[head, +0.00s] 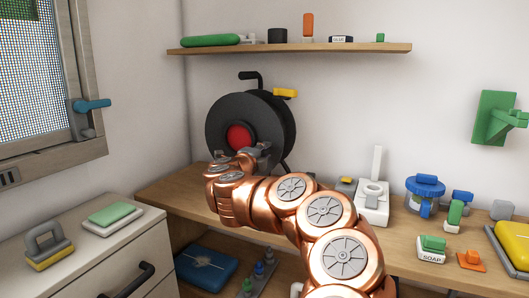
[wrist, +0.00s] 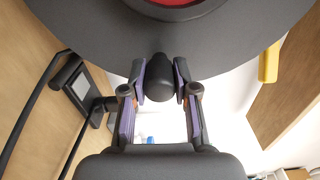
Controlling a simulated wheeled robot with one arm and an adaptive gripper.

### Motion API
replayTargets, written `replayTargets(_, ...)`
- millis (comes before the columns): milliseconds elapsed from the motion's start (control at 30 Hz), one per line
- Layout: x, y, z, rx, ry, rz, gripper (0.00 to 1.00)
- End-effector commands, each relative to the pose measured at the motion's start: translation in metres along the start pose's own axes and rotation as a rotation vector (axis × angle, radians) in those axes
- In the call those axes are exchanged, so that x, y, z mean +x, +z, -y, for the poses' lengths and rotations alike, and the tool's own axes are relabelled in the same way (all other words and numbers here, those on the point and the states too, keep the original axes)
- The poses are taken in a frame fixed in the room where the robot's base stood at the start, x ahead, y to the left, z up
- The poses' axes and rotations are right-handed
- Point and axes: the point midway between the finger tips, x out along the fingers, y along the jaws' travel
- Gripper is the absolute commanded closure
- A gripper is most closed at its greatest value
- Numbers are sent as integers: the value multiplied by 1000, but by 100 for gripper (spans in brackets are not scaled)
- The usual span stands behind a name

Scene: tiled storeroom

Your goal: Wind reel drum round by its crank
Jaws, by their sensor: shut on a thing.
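The cable reel stands on the wooden bench against the back wall. Its large black drum (head: 222,118) has a red hub (head: 239,138), and a black carrying handle rises above it. In the wrist view the drum's dark disc (wrist: 100,35) fills the top, with part of the red hub at the upper edge. The crank's black knob (wrist: 160,77) sits between the purple finger pads of my gripper (wrist: 160,82), which is shut on it. In the head view my gripper (head: 261,154) is at the drum's lower front, where my wrist partly hides the grip.
A yellow piece (head: 286,93) juts from the reel's upper right. A shelf (head: 290,49) with small objects hangs above. The bench (head: 160,190) carries several items at right. A window with a blue handle (head: 95,104) and a drawer cabinet are at left.

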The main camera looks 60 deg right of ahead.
Motion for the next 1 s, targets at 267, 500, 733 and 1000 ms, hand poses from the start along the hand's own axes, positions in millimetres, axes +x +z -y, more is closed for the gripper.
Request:
replayTargets(267,0,1,-2,-1,2,3,100)
replayTargets(500,0,1,-2,-1,2,3,67)
replayTargets(733,0,0,-2,-1,1,1,48)
replayTargets(1000,-1,0,-1,0,0,1,48)
